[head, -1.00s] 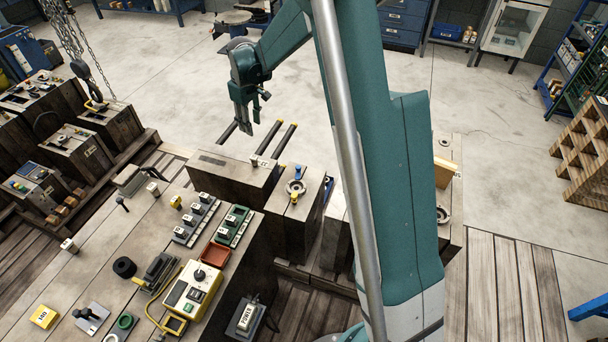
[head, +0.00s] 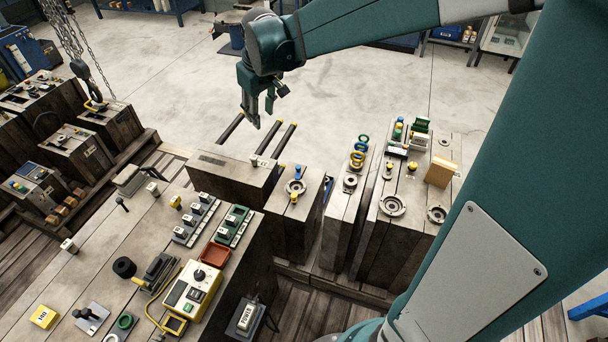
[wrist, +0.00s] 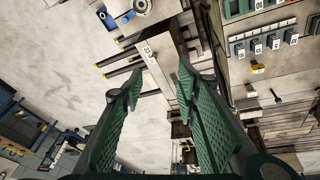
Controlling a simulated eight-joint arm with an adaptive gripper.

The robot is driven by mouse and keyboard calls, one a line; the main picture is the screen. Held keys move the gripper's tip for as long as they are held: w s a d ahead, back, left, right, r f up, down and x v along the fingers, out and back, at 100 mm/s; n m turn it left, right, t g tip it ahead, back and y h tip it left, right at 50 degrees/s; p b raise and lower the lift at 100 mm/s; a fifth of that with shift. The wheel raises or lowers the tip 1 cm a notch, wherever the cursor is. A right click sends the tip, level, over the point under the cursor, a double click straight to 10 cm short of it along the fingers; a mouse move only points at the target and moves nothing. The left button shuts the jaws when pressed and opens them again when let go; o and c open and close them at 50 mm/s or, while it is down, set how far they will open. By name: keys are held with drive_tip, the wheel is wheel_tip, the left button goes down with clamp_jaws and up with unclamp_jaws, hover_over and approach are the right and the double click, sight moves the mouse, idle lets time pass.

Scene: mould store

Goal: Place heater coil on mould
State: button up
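My gripper (head: 260,112) hangs above the floor just behind the long block, well above it. The wrist view shows its two green fingers (wrist: 160,85) spread apart with nothing between them. Upright dark blocks that look like moulds stand in a row: a long one with a small numbered tag (head: 232,174), one with a ring and a blue-and-yellow fitting (head: 291,212), and a narrow one (head: 342,228). Coil-like rings, green and blue (head: 363,141) and yellow (head: 357,159), sit on the narrow block. I cannot tell which piece is the heater coil.
A bench (head: 105,262) at front left holds a yellow control box (head: 193,288), a red tray (head: 215,255) and switch blocks. A wider block group (head: 395,240) at right carries rings, small fittings and a tan box (head: 440,172). Dark bars (head: 268,137) project behind the long block. Open floor lies beyond.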

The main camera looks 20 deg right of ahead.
drive_tip(key=s+r+m+t, duration=0.2)
drive_tip(key=s+m+t, duration=0.1)
drive_tip(key=s, duration=2.7)
drive_tip(key=shift+m+t, duration=0.4)
drive_tip(key=shift+m, duration=0.1)
